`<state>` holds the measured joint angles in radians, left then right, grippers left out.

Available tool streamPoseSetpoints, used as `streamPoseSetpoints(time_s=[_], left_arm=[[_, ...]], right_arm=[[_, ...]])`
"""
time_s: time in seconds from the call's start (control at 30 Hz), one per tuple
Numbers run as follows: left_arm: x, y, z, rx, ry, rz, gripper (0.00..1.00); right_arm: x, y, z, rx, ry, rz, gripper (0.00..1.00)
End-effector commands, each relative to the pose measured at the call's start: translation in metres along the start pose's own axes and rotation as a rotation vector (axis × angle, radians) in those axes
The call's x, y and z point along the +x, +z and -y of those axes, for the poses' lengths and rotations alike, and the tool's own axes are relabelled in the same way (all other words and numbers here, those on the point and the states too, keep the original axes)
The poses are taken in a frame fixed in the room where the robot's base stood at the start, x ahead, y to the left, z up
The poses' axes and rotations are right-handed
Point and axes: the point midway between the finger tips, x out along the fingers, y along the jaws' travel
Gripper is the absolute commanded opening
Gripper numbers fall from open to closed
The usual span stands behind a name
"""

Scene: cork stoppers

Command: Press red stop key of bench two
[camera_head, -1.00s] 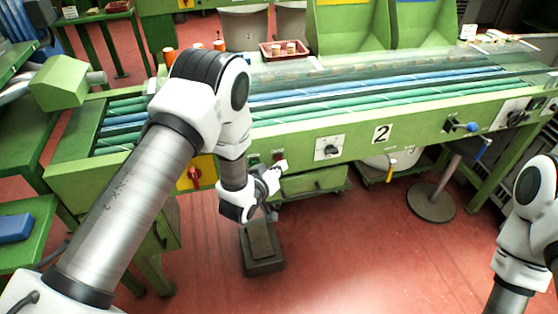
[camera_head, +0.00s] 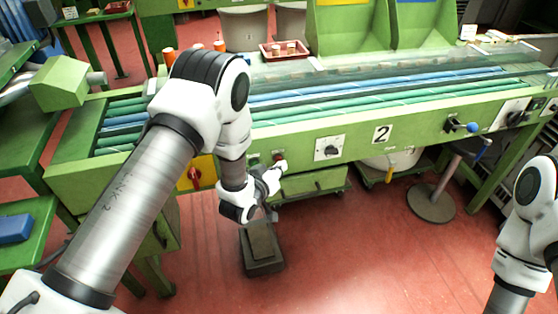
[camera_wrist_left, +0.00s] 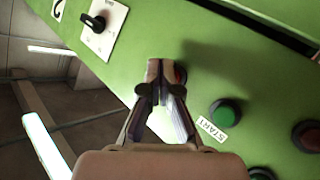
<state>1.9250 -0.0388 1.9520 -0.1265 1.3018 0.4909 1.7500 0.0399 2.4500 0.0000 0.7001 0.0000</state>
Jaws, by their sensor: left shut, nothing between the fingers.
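My right gripper is out of view.
A black rotary switch (camera_head: 329,148) is right of the red key, and a red handle on a yellow plate (camera_head: 195,174) is to the left. Another dark red key (camera_wrist_left: 306,136) shows in the wrist view.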

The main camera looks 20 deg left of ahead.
Motion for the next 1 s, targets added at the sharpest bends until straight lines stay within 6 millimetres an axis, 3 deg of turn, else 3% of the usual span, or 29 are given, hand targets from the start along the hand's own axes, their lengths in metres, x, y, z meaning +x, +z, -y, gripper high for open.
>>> streamPoseSetpoints(time_s=[0.53,1.0], left_arm=[[-0.01,0.007,-0.007,0.0,-0.001,0.002,0.0],[-0.041,0.029,-0.03,0.001,-0.001,0.004,0.0]], right_arm=[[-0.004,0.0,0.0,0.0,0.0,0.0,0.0],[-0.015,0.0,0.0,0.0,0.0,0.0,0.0]])
